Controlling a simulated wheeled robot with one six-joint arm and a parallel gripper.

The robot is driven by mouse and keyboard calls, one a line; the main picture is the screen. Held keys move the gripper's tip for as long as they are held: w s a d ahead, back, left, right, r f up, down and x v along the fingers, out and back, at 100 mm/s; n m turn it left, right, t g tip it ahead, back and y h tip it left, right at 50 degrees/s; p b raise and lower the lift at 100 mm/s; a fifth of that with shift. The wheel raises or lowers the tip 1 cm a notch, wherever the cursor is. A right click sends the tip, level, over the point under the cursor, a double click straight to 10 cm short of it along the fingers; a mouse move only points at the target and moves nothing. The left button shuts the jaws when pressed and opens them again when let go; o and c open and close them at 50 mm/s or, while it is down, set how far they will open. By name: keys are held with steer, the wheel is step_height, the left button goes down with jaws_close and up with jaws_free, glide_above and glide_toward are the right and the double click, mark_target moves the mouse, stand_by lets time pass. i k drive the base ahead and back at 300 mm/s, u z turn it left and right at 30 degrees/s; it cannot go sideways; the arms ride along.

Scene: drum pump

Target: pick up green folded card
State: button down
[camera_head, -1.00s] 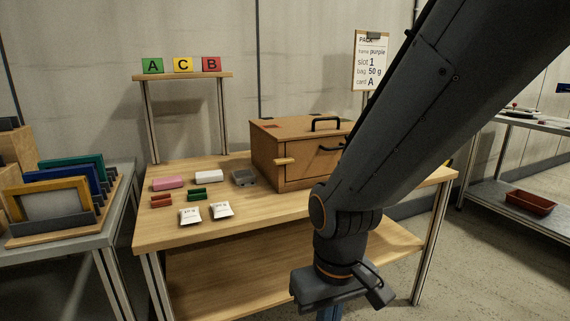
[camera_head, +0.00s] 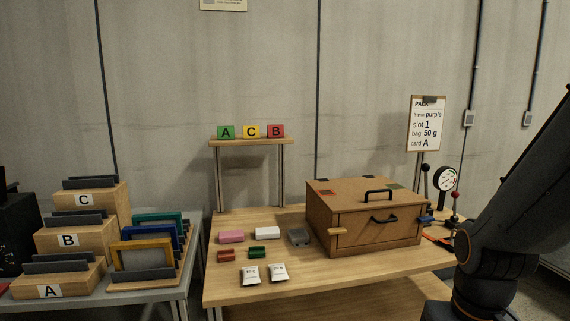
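The green folded card (camera_head: 226,132) stands upright with a black letter A at the left end of a small raised wooden shelf (camera_head: 230,142). A yellow card (camera_head: 252,132) marked C and a red card (camera_head: 276,131) marked B stand to its right. My arm shows at the right edge of the view, well to the right of the cards. My gripper is out of view.
Below the shelf, a wooden table (camera_head: 228,293) holds a lidded wooden box (camera_head: 350,238), coloured blocks and two white bags (camera_head: 251,275). A notice (camera_head: 427,125) reads card A. Stepped wooden blocks and coloured frames (camera_head: 143,262) stand left. The space before the shelf is clear.

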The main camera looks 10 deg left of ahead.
mark_target(223, 132)
steer(key=k, duration=0.35)
steer(key=u, duration=1.45)
steer(key=i, duration=1.35)
steer(key=z, duration=0.1)
